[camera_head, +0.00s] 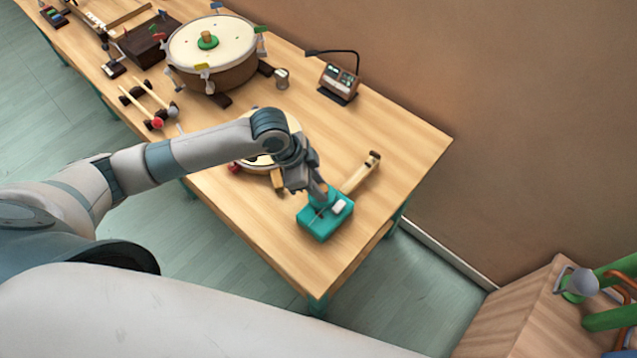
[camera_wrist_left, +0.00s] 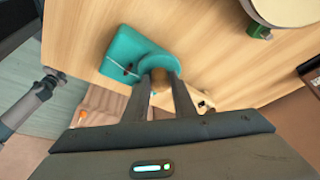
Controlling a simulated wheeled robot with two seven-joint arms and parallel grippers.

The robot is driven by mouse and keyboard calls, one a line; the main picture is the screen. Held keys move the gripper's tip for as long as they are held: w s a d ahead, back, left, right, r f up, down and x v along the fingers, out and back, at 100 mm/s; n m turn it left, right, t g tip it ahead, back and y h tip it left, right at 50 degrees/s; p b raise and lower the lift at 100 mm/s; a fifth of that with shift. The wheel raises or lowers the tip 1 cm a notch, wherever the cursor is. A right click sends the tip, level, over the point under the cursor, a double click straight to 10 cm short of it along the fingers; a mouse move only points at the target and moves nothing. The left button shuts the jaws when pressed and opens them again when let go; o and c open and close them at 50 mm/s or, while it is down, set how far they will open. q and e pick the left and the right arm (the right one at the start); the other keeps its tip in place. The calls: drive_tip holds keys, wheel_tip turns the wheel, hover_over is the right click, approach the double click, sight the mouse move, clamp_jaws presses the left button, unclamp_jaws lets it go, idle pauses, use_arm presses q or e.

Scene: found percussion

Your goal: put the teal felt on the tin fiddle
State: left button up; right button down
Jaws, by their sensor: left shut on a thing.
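The tin fiddle (camera_head: 325,216) lies near the right end of the table, a teal tin with a pale bridge and a wooden neck slanting up and right. Its teal body is also in the left wrist view (camera_wrist_left: 122,58). My left gripper (camera_head: 316,186) is directly above the tin's upper-left part. It is shut on a round teal piece with a brown middle, which I take for the teal felt (camera_wrist_left: 160,62). Whether the felt touches the tin I cannot tell. I cannot make out my right gripper.
A large drum (camera_head: 210,48) with a green felt stands farther left. A smaller drum (camera_head: 252,161) is partly behind my left arm. A small device with a lamp (camera_head: 338,82) stands at the back. A wooden bench (camera_head: 530,310) is beyond the table.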

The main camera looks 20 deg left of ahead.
use_arm(q)
drive_tip(key=shift+f, duration=0.25)
drive_tip(key=o, duration=1)
drive_tip(key=shift+r, duration=0.2)
drive_tip(key=b+v, duration=0.2)
drive_tip(key=v, duration=1)
